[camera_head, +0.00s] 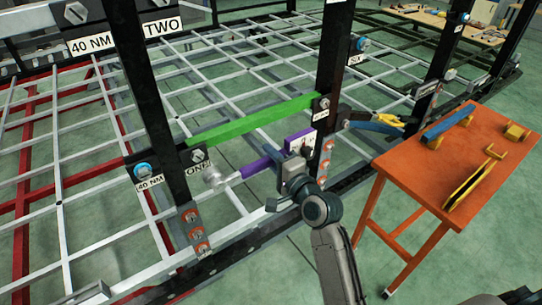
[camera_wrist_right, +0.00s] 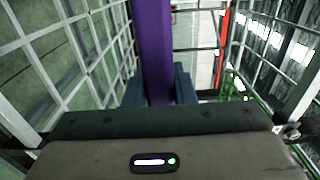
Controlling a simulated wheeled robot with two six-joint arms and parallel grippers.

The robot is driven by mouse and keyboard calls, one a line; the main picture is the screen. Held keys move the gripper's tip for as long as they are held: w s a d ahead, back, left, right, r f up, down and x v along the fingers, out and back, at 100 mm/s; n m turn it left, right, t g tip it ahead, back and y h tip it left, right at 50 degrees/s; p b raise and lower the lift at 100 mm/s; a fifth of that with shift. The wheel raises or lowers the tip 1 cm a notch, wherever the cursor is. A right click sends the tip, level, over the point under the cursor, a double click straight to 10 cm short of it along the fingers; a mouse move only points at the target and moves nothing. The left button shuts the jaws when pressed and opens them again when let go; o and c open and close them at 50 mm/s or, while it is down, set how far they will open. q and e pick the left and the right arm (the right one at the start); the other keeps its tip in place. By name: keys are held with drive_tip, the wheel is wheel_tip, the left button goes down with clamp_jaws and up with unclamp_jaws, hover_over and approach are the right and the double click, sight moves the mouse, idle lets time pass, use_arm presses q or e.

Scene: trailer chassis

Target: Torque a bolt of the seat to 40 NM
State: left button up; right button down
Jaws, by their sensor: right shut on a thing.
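My right gripper (camera_head: 295,178) is shut on a purple torque wrench (camera_head: 262,163). In the right wrist view the purple handle (camera_wrist_right: 155,50) stands between the jaws (camera_wrist_right: 158,95). The wrench points left, and its silver head (camera_head: 213,177) is just right of and below the ONE label (camera_head: 197,168). I cannot tell whether the head touches anything. The seat cannot be made out. My left gripper is not in view.
A green bar (camera_head: 250,119) runs between two black posts above the wrench. An orange table (camera_head: 410,157) at the right holds blue and yellow tools. Another 40 NM label (camera_head: 91,46) and a TWO label (camera_head: 163,27) are at the upper left. White grid bars fill the chassis.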

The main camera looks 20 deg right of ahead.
drive_tip(key=shift+w, duration=0.1)
drive_tip(key=shift+a+r+p, duration=0.1)
drive_tip(key=shift+r+p, duration=0.05)
drive_tip(key=shift+p, duration=0.3)
drive_tip(key=x, duration=0.6)
drive_tip(key=shift+w, duration=0.2)
drive_tip(key=shift+a+p, duration=0.1)
drive_tip(key=shift+p, duration=0.7)
idle(1.4)
drive_tip(key=shift+w+a, duration=0.2)
drive_tip(key=shift+w, duration=0.5)
idle(0.9)
